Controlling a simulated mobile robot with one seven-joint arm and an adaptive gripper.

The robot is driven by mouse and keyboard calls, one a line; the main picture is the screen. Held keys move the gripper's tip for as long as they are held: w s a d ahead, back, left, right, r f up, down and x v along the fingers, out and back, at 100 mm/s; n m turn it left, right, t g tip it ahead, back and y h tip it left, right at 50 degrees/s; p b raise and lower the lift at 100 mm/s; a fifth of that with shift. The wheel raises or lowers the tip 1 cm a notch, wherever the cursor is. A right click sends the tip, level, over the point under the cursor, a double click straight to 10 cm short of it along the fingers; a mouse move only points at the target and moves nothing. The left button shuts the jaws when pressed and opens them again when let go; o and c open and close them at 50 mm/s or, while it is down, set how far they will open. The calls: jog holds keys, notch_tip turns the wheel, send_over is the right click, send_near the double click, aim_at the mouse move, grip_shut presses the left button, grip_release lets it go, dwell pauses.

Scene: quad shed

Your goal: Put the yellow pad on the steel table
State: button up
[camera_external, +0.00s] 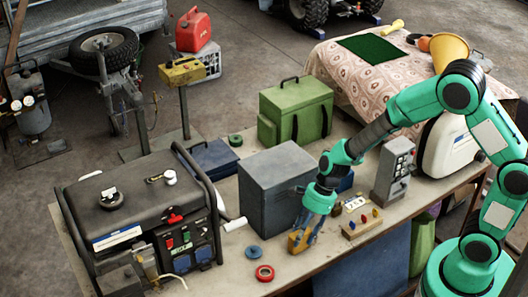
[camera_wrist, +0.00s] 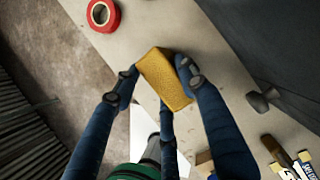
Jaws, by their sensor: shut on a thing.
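The yellow pad (camera_external: 297,242) is a small block, held between the fingers of my gripper (camera_external: 303,238), low over the workbench in front of the dark grey box. In the wrist view the pad (camera_wrist: 163,80) sits tilted between the two fingertips of my gripper (camera_wrist: 157,70), with a finger on each side. I cannot tell whether it touches the bench top. The long workbench (camera_external: 232,284) has a pale, worn top; it also shows in the wrist view (camera_wrist: 150,28). I cannot tell whether it is the steel table; no other bare steel table is clear.
A red tape roll (camera_external: 264,273) and a blue roll (camera_external: 254,252) lie left of the pad. The grey box (camera_external: 272,190) stands behind it, and a generator (camera_external: 140,220) further left. A block with coloured knobs (camera_external: 362,222) is to the right. A cloth-covered table (camera_external: 345,70) stands behind.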

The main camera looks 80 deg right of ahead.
jog(key=shift+f, duration=0.1)
jog(key=o, duration=0.8)
jog(key=shift+c, duration=0.2)
jog(key=p+v, duration=0.3)
jog(key=v, duration=0.9)
